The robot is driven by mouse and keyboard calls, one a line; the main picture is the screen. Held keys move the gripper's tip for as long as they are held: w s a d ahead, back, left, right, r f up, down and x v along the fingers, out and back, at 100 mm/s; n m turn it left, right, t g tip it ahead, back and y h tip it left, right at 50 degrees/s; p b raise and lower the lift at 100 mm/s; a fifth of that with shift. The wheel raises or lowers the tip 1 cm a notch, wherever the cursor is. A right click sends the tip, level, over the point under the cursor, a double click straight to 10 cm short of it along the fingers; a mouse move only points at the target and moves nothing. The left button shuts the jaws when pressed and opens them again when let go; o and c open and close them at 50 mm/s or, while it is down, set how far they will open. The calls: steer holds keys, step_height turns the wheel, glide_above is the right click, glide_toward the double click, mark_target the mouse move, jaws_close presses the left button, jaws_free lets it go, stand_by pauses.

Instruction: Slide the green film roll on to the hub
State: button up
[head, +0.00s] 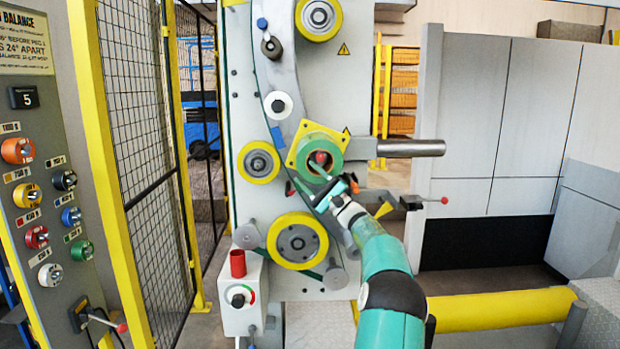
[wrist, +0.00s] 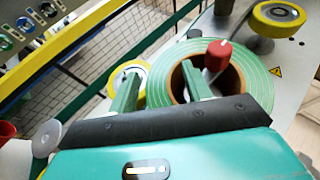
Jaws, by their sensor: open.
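The green film roll (head: 333,146) is on the machine front, before a yellow square plate (head: 294,158). In the wrist view the roll (wrist: 257,70) shows green and white rings and a brown core (wrist: 236,95). A red knob (wrist: 217,53) on a grey stem, at the hub (head: 321,157), stands out through the core, so the roll is around the hub. Whether it touches the plate is hidden. My gripper (head: 325,185) is open at the roll's lower edge. In the wrist view my gripper (wrist: 160,70) has one finger at the core opening, the other outside the roll's left edge.
Yellow-rimmed rollers (head: 298,241) stand below, left and above the roll. A grey horizontal bar (head: 412,148) juts right, with a red-tipped lever (head: 425,201) beneath. A control panel (head: 40,190) and mesh fence (head: 140,120) are at left. A yellow rail (head: 500,306) runs low at right.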

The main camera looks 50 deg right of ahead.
steer(key=shift+s+d+f+h, duration=0.1)
steer(key=shift+s+d+h, duration=0.05)
steer(key=shift+h, duration=0.15)
steer(key=shift+s+a, duration=0.25)
steer(key=shift+s, duration=0.2)
steer(key=s+a, duration=0.8)
steer(key=a, duration=0.2)
